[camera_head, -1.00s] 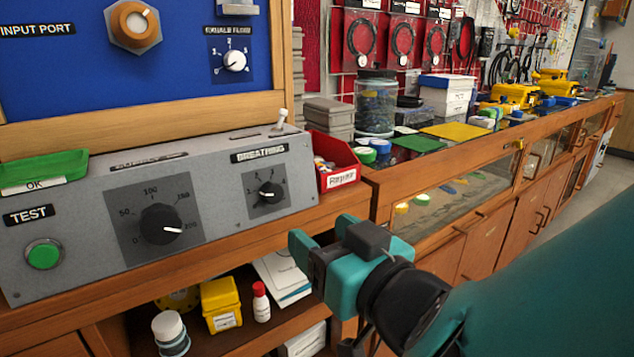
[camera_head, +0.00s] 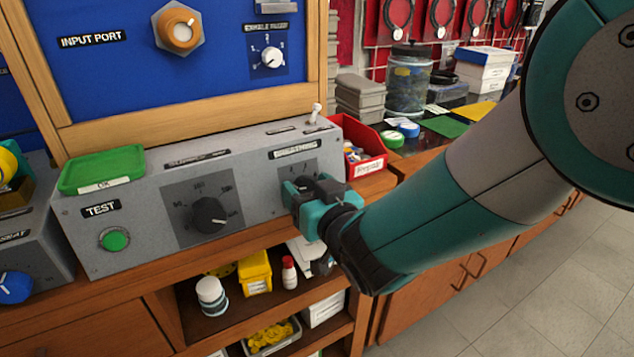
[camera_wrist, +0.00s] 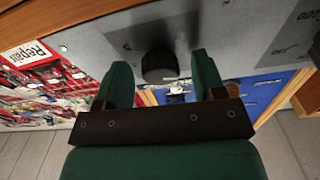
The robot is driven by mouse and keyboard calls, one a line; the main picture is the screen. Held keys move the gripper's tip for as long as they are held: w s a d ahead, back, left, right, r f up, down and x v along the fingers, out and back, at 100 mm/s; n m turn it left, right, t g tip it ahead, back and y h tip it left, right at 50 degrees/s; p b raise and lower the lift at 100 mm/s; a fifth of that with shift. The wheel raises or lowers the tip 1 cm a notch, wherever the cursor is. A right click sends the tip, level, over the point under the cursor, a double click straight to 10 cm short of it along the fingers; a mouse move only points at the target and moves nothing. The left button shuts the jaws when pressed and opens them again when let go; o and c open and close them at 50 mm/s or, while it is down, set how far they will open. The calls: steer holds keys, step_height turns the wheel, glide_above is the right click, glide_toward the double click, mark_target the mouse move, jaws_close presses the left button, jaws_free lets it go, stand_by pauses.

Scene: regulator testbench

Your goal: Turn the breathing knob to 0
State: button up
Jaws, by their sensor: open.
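The breathing knob is a small black dial on the sloped grey panel (camera_head: 150,205). In the head view my gripper (camera_head: 302,192) covers it, below the BREATHING label (camera_head: 295,149). In the wrist view the breathing knob (camera_wrist: 159,66) lies between my two green fingers, with a gap on each side. My gripper (camera_wrist: 160,62) is open and holds nothing. The knob's pointer and its exact setting cannot be read.
A larger black dial (camera_head: 208,215) and a green TEST button (camera_head: 114,240) are on the same panel. A toggle switch (camera_head: 315,113) stands on top. A red Repair bin (camera_head: 362,165) sits just right of the panel, close to my arm.

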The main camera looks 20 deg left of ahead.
steer(key=shift+c, duration=0.2)
steer(key=c, duration=0.9)
